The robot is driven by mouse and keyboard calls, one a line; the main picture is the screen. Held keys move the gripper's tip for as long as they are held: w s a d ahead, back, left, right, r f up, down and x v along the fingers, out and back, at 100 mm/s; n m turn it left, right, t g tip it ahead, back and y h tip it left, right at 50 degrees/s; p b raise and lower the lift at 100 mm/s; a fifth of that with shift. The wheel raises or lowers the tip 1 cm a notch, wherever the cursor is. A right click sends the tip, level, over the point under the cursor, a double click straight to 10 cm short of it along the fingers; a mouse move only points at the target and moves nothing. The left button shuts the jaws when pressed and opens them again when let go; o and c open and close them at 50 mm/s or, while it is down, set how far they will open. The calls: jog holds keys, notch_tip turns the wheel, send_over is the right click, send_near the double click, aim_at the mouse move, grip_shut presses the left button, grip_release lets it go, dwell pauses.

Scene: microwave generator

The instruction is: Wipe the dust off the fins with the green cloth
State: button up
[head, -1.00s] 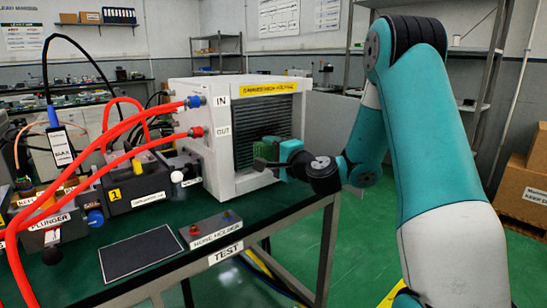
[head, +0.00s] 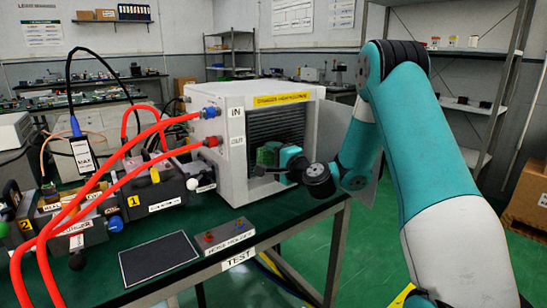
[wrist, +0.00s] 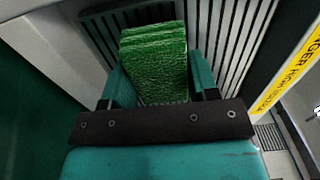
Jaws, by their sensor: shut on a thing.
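The green cloth (wrist: 155,60) is a folded, textured pad held between the fingers of my gripper (wrist: 157,85). It fills the space between them in the wrist view. The dark fins (head: 276,126) are upright-framed slats in the opening of the white box; they also show behind the cloth in the wrist view (wrist: 222,50). In the head view my gripper (head: 268,157) is at the lower part of the fins, with the cloth partly hidden by it. The cloth is at or very near the fins; I cannot tell if it touches. Dust is not clearly visible.
The white box (head: 232,160) stands on the green bench and has a yellow warning label (head: 282,98). Red hoses (head: 150,135) run from its left side. A dark mat (head: 158,259) and a grey holder block (head: 225,236) lie in front. Open floor is to the right.

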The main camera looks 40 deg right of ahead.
jog(key=shift+w+p, duration=0.9)
jog(key=shift+w, duration=0.05)
